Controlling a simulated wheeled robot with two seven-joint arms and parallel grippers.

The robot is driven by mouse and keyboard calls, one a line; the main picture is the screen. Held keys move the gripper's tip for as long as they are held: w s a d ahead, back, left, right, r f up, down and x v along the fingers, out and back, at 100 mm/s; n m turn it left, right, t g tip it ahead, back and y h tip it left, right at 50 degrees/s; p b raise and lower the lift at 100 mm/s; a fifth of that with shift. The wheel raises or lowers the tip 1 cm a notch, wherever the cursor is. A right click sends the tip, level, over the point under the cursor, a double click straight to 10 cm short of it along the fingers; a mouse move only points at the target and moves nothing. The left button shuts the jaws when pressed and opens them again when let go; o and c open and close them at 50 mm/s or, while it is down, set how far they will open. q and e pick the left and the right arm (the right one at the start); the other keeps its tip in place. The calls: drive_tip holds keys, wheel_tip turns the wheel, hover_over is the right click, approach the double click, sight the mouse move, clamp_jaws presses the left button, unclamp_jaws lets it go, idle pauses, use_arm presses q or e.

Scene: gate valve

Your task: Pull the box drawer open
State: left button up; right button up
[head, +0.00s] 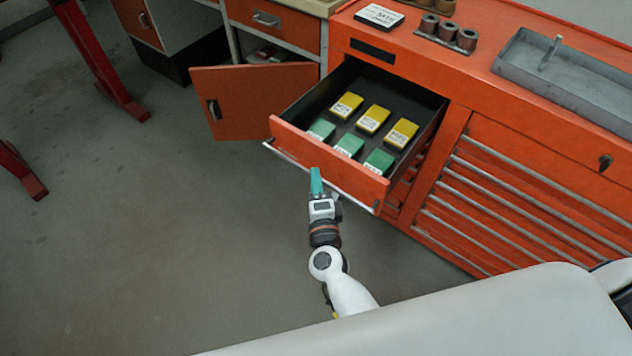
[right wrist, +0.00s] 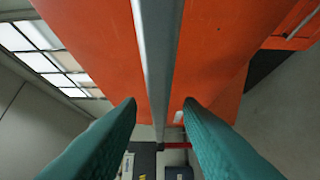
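The box drawer (head: 290,140) of the orange cabinet is pulled well out. It holds yellow boxes (head: 373,119) and green boxes (head: 349,145). My right gripper (head: 316,180), with teal fingers, is at the middle of the drawer front, by the handle. In the right wrist view, the gripper (right wrist: 160,107) has its fingers apart, with the grey handle bar (right wrist: 158,60) running between them and gaps on both sides. Whether a finger touches the bar is unclear. My left gripper is out of view.
An orange cabinet door (head: 250,100) stands open left of the drawer. Several closed drawers (head: 500,200) are at the right. A grey tray (head: 565,75) and metal cylinders (head: 447,32) rest on the cabinet top.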

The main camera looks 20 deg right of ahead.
drive_tip(key=shift+s, duration=0.1)
drive_tip(key=s+a+b, duration=0.1)
drive_tip(key=s+b, duration=0.1)
drive_tip(key=s, duration=0.9)
drive_tip(key=shift+s+a, duration=0.2)
drive_tip(key=shift+s, duration=0.2)
drive_tip(key=s+f+n+g+y, duration=0.25)
drive_tip(key=f+n, duration=0.25)
drive_tip(key=f, duration=0.5)
drive_tip(key=s+f+n+g+y, duration=0.1)
drive_tip(key=s+f+n+g, duration=0.3)
drive_tip(key=f, duration=0.6)
drive_tip(key=s+f+n+g+y, duration=0.25)
drive_tip(key=f+n, duration=0.25)
drive_tip(key=f, duration=0.5)
drive_tip(key=s+d+f+n+g+h, duration=0.2)
drive_tip(key=s+d+f+n+g, duration=0.2)
drive_tip(key=s, duration=0.6)
drive_tip(key=s+d+f+n+g+h, duration=0.1)
drive_tip(key=s+d+f+n+g, duration=0.2)
drive_tip(key=s+d+f, duration=0.6)
drive_tip(key=shift+s+d+f+n+g+h, duration=0.15)
drive_tip(key=shift+s+f+n+g+h, duration=0.3)
drive_tip(key=shift+f, duration=0.3)
